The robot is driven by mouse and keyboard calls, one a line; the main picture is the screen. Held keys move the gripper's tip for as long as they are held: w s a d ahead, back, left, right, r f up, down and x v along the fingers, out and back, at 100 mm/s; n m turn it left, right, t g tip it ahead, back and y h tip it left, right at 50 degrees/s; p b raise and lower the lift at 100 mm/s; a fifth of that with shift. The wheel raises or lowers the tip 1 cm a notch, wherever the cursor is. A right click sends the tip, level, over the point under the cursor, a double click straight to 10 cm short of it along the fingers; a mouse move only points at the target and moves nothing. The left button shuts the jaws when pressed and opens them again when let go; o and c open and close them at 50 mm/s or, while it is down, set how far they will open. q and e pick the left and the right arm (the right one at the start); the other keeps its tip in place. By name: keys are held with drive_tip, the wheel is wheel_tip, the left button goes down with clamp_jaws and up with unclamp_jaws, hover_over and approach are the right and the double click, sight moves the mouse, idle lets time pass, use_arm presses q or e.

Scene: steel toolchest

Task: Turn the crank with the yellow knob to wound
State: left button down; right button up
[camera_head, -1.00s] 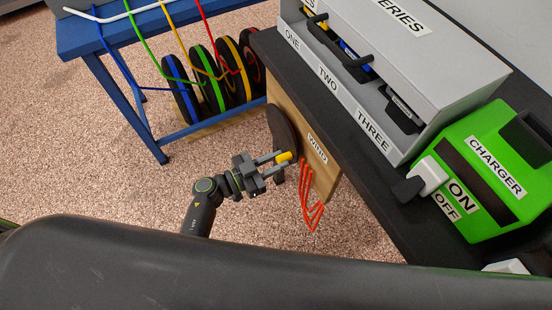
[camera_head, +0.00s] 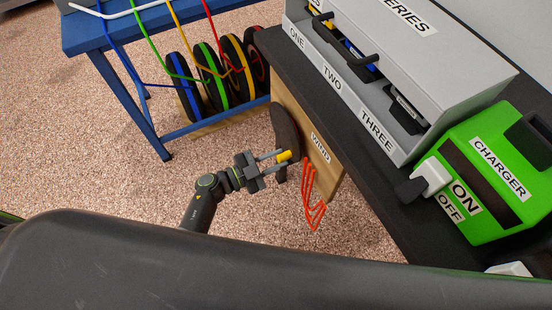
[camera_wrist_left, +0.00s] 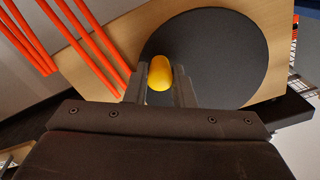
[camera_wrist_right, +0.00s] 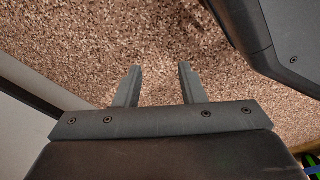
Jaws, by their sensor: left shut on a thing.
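The crank is a dark round disc (camera_head: 285,132) on a wooden panel (camera_head: 312,128) labelled WIND, below the black bench top. Its yellow knob (camera_head: 284,156) sticks out near the disc's lower edge. My left gripper (camera_head: 282,157) is shut on the knob, one finger on each side. In the left wrist view the yellow knob (camera_wrist_left: 160,73) sits between the fingertips, in front of the black disc (camera_wrist_left: 215,55). My right gripper (camera_wrist_right: 152,72) is open and empty above the speckled floor, and is out of the head view.
Orange-red cords (camera_head: 312,200) hang beside the panel, close to the left gripper. A grey battery box (camera_head: 400,60) and a green charger (camera_head: 490,170) stand on the black bench (camera_head: 385,190). A blue table (camera_head: 120,30) with coloured reels stands at the left.

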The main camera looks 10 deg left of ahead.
drive_tip(key=shift+s, duration=0.2)
use_arm(q)
drive_tip(key=c, duration=1.3)
unclamp_jaws()
drive_tip(key=shift+o, duration=0.3)
drive_tip(key=shift+s+a, duration=0.25)
drive_tip(key=shift+a, duration=0.05)
drive_tip(key=v, duration=1.6)
drive_tip(key=shift+s+a, duration=0.2)
drive_tip(key=shift+a, duration=0.1)
use_arm(e)
drive_tip(key=shift+w+f, duration=0.1)
drive_tip(key=shift+w, duration=0.15)
drive_tip(key=shift+s, duration=0.15)
